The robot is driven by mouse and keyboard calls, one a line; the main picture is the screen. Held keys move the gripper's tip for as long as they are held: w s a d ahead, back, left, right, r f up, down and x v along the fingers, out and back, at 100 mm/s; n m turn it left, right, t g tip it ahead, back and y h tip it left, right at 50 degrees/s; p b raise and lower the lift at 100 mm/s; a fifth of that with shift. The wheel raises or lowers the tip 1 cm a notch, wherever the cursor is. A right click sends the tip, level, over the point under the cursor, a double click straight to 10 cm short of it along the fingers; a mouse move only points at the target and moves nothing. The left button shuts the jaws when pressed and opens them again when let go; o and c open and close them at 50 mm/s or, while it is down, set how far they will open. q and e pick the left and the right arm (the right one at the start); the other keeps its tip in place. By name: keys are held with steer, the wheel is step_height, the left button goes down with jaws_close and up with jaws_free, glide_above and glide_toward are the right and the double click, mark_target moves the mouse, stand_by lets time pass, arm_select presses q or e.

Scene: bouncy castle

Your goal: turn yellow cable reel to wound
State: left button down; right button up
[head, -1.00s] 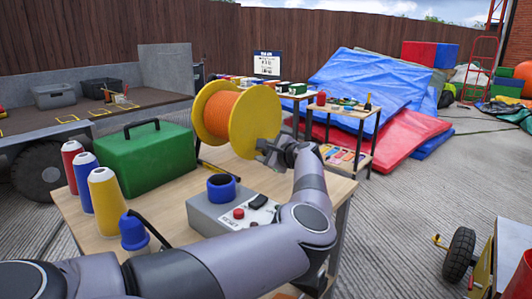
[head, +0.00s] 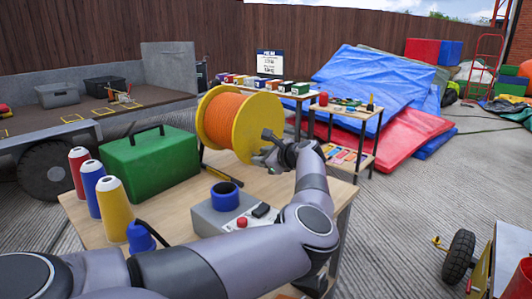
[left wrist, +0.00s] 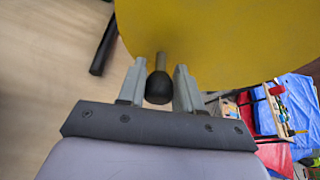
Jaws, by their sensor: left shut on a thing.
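The yellow cable reel (head: 252,130) stands over the wooden table, with orange cable (head: 222,119) wound between its yellow flanges. My left gripper (head: 270,148) is at the reel's right flange. In the left wrist view the reel's yellow flange (left wrist: 220,40) fills the upper right. A crank handle with a black knob (left wrist: 159,87) lies between the fingers of my left gripper (left wrist: 160,90), which is shut on it. My right gripper is not in view.
On the table (head: 185,200) stand a green case (head: 150,165), several coloured cones, and a grey control box (head: 228,212) with a blue ring and red button. A grey trailer (head: 60,120) is at the left.

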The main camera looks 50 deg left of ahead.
arm_select(q)
steer(key=shift+s+r+m+g+p, duration=0.55)
steer(key=shift+s+m+g, duration=0.15)
steer(key=shift+m, duration=0.2)
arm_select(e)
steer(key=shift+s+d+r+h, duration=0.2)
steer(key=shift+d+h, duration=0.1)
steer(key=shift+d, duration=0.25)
arm_select(q)
steer(key=c, duration=0.8)
jaws_free()
steer(key=shift+c, duration=0.2)
steer(key=shift+d, duration=0.1)
steer(key=p+v, duration=0.1)
steer(key=v, duration=0.6)
steer(key=shift+r, duration=0.15)
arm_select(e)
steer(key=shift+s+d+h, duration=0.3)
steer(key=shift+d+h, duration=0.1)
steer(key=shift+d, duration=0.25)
arm_select(q)
steer(key=shift+o, duration=0.2)
